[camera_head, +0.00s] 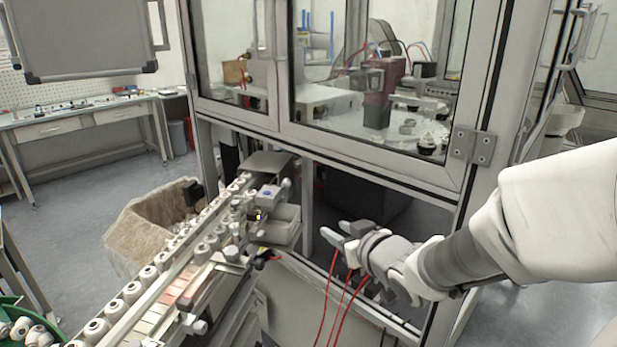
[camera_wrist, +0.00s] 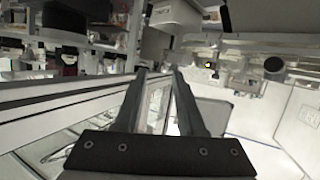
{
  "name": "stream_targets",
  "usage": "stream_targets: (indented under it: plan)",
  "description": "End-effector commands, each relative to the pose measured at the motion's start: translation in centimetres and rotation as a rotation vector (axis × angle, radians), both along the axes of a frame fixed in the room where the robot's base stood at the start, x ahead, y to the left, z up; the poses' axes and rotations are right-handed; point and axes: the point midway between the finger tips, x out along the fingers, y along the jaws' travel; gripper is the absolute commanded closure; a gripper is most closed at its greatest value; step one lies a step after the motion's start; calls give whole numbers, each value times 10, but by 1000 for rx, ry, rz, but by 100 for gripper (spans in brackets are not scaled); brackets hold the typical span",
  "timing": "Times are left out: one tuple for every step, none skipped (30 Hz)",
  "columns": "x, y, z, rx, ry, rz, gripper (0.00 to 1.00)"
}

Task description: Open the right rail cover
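A feed rail (camera_head: 165,265) with a row of white and dark caps runs from the lower left toward the middle of the head view. Clear and pinkish cover strips (camera_head: 178,290) lie along its right side; they look flat, but I cannot tell for certain which piece is the right rail cover. My gripper (camera_head: 331,229) is to the right of the rail's far end, apart from it, in front of the cabinet's lower opening. In the wrist view, my gripper (camera_wrist: 159,73) shows its two fingers apart with nothing between them. The rail cover is not clearly identifiable in the wrist view.
The glazed cabinet (camera_head: 370,145) rises behind my gripper, with its frame post at the right. A device with a blue button (camera_head: 267,194) stands at the rail's far end. Red cables (camera_head: 328,300) hang below my gripper. A brown-lined bin (camera_head: 150,225) stands left of the rail.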

Motion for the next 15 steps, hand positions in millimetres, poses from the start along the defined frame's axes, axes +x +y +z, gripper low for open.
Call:
stream_targets:
  plan:
    - [0,14,-15,36,-28,67,61]
    - [-2,23,-17,59,-50,110,61]
    - [-4,34,-18,92,-78,162,61]
    - [-7,42,-18,117,-99,199,61]
    - [-9,48,-19,140,-116,232,61]
    - [-13,56,-18,173,-140,272,61]
    - [-16,61,-16,194,-155,298,61]
    - [-19,65,-15,213,-167,321,61]
    - [-22,69,-14,235,-183,345,61]
    - [-24,72,-12,248,-193,360,61]
    - [-25,74,-11,260,-199,372,61]
    - [-27,76,-10,271,-208,384,61]
    - [-27,77,-9,276,-212,390,61]
    - [-27,79,-8,279,-214,394,61]
    - [-26,81,-8,281,-216,397,61]
